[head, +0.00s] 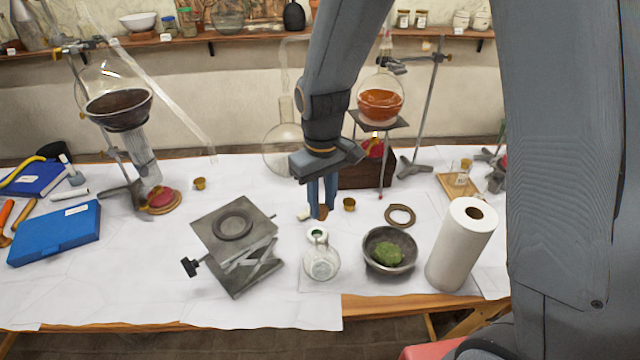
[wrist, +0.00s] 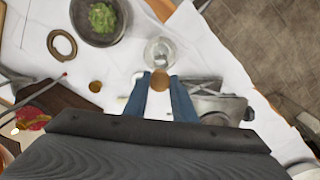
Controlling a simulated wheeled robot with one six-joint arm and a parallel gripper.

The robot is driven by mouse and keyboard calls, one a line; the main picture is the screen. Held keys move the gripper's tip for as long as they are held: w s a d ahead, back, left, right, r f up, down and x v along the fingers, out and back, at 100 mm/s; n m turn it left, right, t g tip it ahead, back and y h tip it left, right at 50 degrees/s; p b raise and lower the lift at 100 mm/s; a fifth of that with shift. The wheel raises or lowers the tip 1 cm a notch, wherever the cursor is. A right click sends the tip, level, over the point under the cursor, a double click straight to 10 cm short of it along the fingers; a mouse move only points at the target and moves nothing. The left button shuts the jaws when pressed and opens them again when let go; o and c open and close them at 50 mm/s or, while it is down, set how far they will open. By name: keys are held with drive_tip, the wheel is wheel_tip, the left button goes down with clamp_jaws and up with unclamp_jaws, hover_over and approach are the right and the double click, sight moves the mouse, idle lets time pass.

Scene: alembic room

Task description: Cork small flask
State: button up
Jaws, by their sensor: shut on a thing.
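The small flask (head: 321,262) is clear glass with a narrow neck and stands upright near the table's front edge. In the wrist view the flask (wrist: 161,50) lies just beyond my fingertips. My gripper (head: 322,212) points down just behind the flask, its blue fingers shut on a brown cork (head: 320,212). The cork also shows between the fingertips in the wrist view (wrist: 160,81). The cork is apart from the flask's mouth. Whether it touches the table I cannot tell.
A lab jack (head: 235,240) stands left of the flask. A grey bowl with green matter (head: 390,234) and a paper roll (head: 461,245) stand right. A small brass-coloured piece (head: 349,204) and a cork ring (head: 400,214) lie behind. A large round flask (head: 284,150) stands at the back.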

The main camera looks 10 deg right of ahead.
sight(322, 209)
drive_tip(key=shift+f+b, duration=2.05)
drive_tip(key=shift+f, duration=0.3)
drive_tip(key=shift+s+f, duration=0.1)
drive_tip(key=shift+f, duration=1.3)
idle(3.2)
drive_tip(key=o, duration=1.4)
drive_tip(key=shift+r+p, duration=0.1)
drive_tip(key=shift+p, duration=0.2)
